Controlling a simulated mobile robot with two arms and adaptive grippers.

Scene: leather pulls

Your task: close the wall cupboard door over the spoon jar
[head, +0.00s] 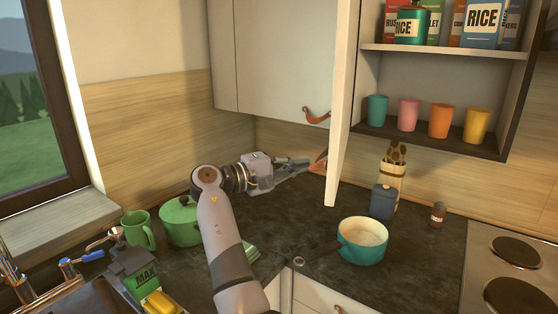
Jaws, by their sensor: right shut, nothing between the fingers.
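The wall cupboard door (343,100) stands open, seen nearly edge-on and swung out toward me. A leather pull (319,161) shows at its lower left side. The spoon jar (390,184), cream with wooden spoons in it, stands on the dark counter below the open cupboard, partly behind a blue canister. My right gripper (308,161) is shut and empty, to the left of the door and close beside the leather pull. I cannot tell whether they touch. My left gripper is not in view.
The open cupboard holds coloured cups (409,114) and tins. A closed cupboard (275,60) with its own pull is left of the door. A teal pot (362,242), blue canister (383,201) and small brown jar (437,213) stand below. A green pot (180,222) is left of my arm.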

